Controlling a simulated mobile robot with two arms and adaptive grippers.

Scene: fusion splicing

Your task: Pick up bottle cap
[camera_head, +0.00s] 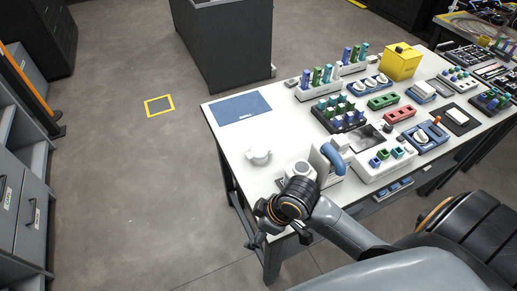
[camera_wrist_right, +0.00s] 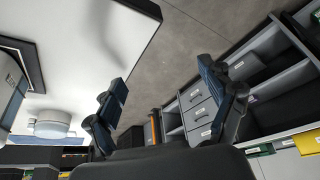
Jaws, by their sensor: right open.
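A small white round piece (camera_head: 259,156), which looks like the cap, lies on the white table (camera_head: 232,134) near its left edge. A white cylindrical piece (camera_wrist_right: 52,124) shows at the left of the right wrist view; I cannot tell whether it is the same one. My right gripper (camera_head: 256,226) is beyond the table's front edge, apart from the round piece and nearer the camera. Its two fingers are spread with nothing between them in the right wrist view (camera_wrist_right: 165,88). My left gripper is not in view.
A device with a blue handle (camera_head: 333,158) stands close to my right wrist. Racks of coloured pieces (camera_head: 341,115) and a yellow box (camera_head: 401,62) fill the table's right and back. A blue mat (camera_head: 240,108) lies at the back left. The tabletop around the round piece is clear.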

